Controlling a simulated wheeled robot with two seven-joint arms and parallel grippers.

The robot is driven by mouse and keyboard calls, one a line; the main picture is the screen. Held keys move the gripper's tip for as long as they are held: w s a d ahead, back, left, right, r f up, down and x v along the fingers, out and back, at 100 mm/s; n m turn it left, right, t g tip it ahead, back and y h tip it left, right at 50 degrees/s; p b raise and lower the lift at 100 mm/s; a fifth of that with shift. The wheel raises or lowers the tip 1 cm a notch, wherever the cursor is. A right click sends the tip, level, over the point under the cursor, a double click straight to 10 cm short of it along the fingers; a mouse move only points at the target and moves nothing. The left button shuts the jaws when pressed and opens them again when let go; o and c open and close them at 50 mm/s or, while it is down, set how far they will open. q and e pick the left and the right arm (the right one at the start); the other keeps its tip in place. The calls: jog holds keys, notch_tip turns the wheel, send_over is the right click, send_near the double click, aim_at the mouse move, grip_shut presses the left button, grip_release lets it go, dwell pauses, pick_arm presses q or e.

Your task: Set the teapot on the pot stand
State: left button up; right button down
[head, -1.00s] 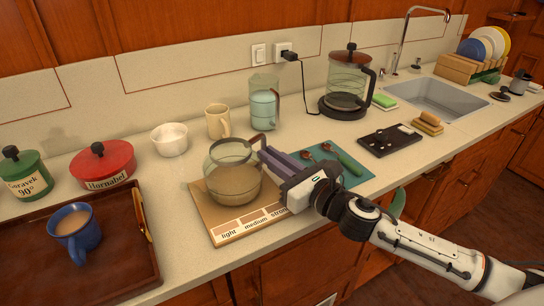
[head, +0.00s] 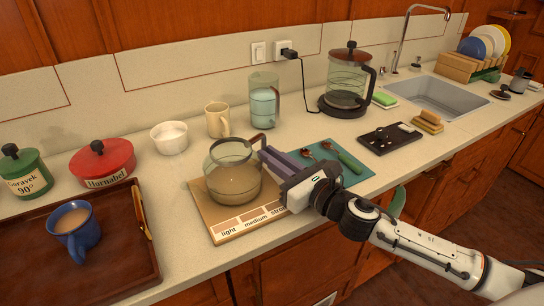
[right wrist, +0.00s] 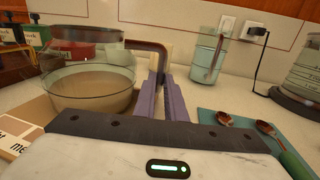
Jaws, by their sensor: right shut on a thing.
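The glass teapot (head: 232,182), partly filled with a tan-brown liquid, is upright in the head view; it also shows in the right wrist view (right wrist: 88,90). My right gripper (head: 266,155) is shut on its brown handle (right wrist: 158,58), reaching in from the right. The teapot is over a tan board (head: 205,208) marked light, medium and strong. I cannot tell whether its base touches this board, or whether the board is the pot stand. My left gripper is not in view.
A teal mat (head: 352,181) with spoons lies right of my gripper. A white bowl (head: 170,138), beige mug (head: 217,121) and glass jug (head: 263,100) stand behind. A tray (head: 130,260) with a blue mug (head: 75,230) is at left. A kettle (head: 345,85) stands back right.

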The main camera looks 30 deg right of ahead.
jog(key=shift+f, duration=0.1)
jog(key=c, duration=1.7)
grip_release()
jog(key=shift+c, duration=0.2)
jog(key=shift+f, duration=0.1)
jog(key=b+v, duration=0.1)
jog(key=v, duration=0.7)
jog(key=shift+s+b, duration=0.35)
jog(key=shift+s, duration=0.05)
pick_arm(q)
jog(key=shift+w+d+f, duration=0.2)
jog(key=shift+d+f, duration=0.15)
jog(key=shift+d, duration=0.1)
pick_arm(e)
jog(key=shift+v, duration=0.8)
jog(key=shift+d, duration=0.1)
